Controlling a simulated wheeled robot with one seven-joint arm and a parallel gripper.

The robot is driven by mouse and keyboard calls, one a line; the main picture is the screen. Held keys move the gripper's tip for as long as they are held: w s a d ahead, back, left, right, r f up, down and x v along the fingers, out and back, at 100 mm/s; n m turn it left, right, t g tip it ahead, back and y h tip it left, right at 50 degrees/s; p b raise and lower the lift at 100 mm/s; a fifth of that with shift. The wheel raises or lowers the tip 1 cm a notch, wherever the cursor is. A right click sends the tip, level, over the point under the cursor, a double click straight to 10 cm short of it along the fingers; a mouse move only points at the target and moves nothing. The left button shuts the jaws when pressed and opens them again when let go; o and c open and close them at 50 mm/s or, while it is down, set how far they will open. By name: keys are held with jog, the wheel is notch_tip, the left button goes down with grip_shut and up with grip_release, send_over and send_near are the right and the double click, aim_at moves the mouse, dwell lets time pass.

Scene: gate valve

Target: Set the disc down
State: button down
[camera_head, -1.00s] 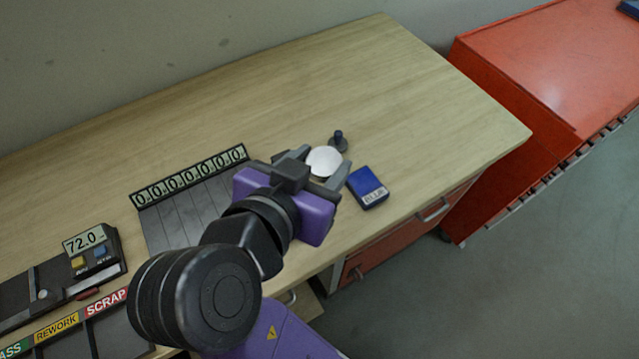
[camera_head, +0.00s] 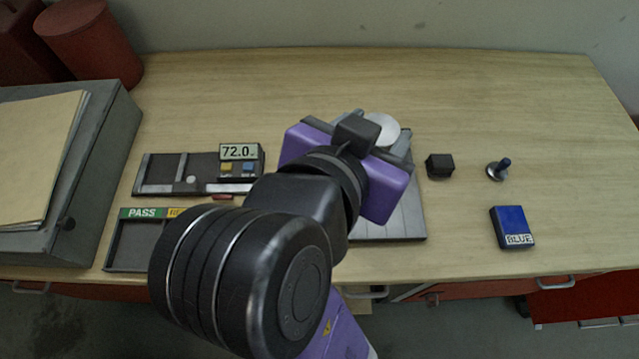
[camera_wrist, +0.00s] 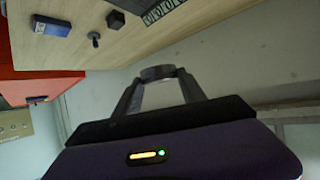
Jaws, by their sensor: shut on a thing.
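My gripper (camera_head: 384,133) is shut on the white disc (camera_head: 382,127), which sits between its fingers. In the head view they appear over the back part of the grey slatted rack (camera_head: 412,222). The purple gripper body hides much of the rack. In the wrist view my gripper (camera_wrist: 160,85) shows both fingers closed in on a grey rounded piece, with bare wall behind. The gap between the disc and the surface below cannot be judged.
A black cube (camera_head: 439,166), a small knobbed stamp (camera_head: 498,169) and a blue box labelled BLUE (camera_head: 512,227) stand at right. A gauge reading 72.0 (camera_head: 239,152) and a PASS-labelled sorting tray (camera_head: 124,245) are at left. The back of the bench is clear.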

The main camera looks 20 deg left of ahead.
jog(key=f, duration=1.4)
jog(key=shift+s+a+f, duration=0.15)
jog(key=shift+a+f, duration=0.15)
jog(key=shift+f, duration=0.05)
jog(key=shift+f+p, duration=0.35)
jog(key=shift+f, duration=2.3)
jog(key=shift+f, duration=0.2)
jog(key=c, duration=0.7)
grip_release()
jog(key=shift+o, duration=0.2)
jog(key=shift+r, duration=0.1)
jog(key=shift+r, duration=0.15)
jog(key=b+v, duration=0.1)
jog(key=v, duration=1.1)
